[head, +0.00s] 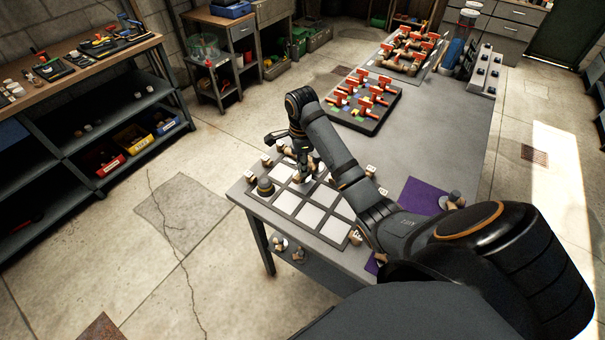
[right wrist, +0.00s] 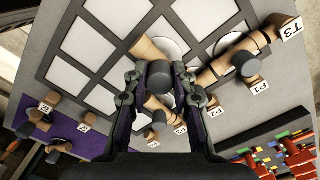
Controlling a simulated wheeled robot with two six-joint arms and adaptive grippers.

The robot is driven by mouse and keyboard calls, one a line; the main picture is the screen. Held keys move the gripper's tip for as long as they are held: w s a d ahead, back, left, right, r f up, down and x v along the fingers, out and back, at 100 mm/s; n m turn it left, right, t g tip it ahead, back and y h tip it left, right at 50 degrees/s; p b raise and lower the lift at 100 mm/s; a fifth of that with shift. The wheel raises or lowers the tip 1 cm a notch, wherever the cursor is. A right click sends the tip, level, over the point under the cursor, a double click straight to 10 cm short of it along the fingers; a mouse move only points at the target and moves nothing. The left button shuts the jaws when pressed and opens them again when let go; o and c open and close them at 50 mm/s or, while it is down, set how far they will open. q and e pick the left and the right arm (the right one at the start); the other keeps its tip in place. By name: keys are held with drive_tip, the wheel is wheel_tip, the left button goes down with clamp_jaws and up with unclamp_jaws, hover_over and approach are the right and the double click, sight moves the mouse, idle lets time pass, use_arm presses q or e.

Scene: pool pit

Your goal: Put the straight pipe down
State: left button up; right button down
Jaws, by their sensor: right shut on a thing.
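My right gripper (head: 303,160) is over the far part of a grid board with white squares (head: 311,213) on the grey table. In the right wrist view my right gripper (right wrist: 161,82) is shut on a tan pipe piece (right wrist: 148,50) with a dark grey round stub. The piece is over or on the white squares; I cannot tell whether it touches the board. The fingers hide part of it. My left gripper is not in view.
Other tan fittings stand by labels T3 (right wrist: 292,28) and P1 (right wrist: 258,88) at the board's edge. A dark tray of red-handled valves (head: 362,98) lies farther along the table. A purple mat (head: 424,194) is to the right. Bare table (head: 440,125) lies between.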

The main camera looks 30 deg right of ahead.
wheel_tip(320, 180, down, 4)
drive_tip(key=b, duration=0.2)
drive_tip(key=shift+d+r+b, duration=0.1)
drive_tip(key=shift+d+b, duration=0.05)
drive_tip(key=shift+b, duration=0.15)
drive_tip(key=shift+w+r, duration=0.1)
drive_tip(key=shift+r, duration=0.05)
drive_tip(key=shift+p, duration=0.35)
drive_tip(key=c, duration=1.1)
unclamp_jaws()
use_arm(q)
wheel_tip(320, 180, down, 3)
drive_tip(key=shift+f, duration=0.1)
use_arm(e)
wheel_tip(320, 180, up, 12)
drive_tip(key=p, duration=1.1)
drive_tip(key=shift+r+p, duration=0.15)
drive_tip(key=shift+p, duration=0.2)
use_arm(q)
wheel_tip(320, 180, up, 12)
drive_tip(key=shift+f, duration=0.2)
